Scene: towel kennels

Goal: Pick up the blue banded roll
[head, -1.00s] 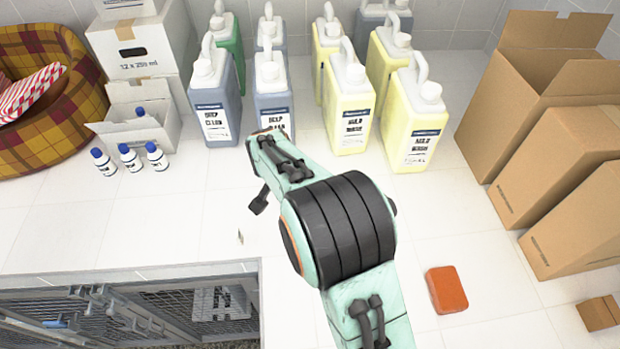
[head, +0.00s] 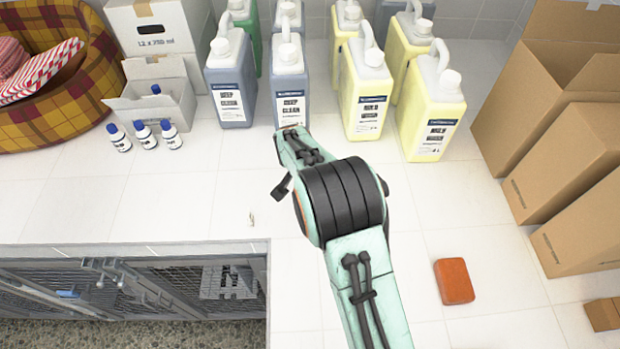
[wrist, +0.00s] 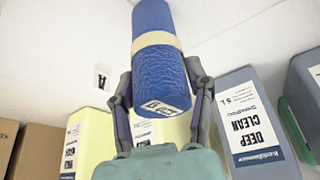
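The blue roll (wrist: 158,75) with a cream band (wrist: 156,41) around it shows in the wrist view, pointing away from my gripper. Its near end carries a small white label with dark print. My gripper (wrist: 160,82) has one dark finger along each side of the roll, and both appear to press against it. In the head view my own arm covers the gripper, and the roll does not show there. Whether the roll touches anything beneath it cannot be told.
Yellow jugs (head: 429,110) and blue-grey jugs (head: 231,80) stand behind my arm. Small blue-capped bottles (head: 145,135) stand at left near a plaid basket (head: 90,95). Cardboard boxes (head: 560,150) fill the right. An orange block (head: 454,281) lies on the white tiled top, above wire kennels (head: 120,285).

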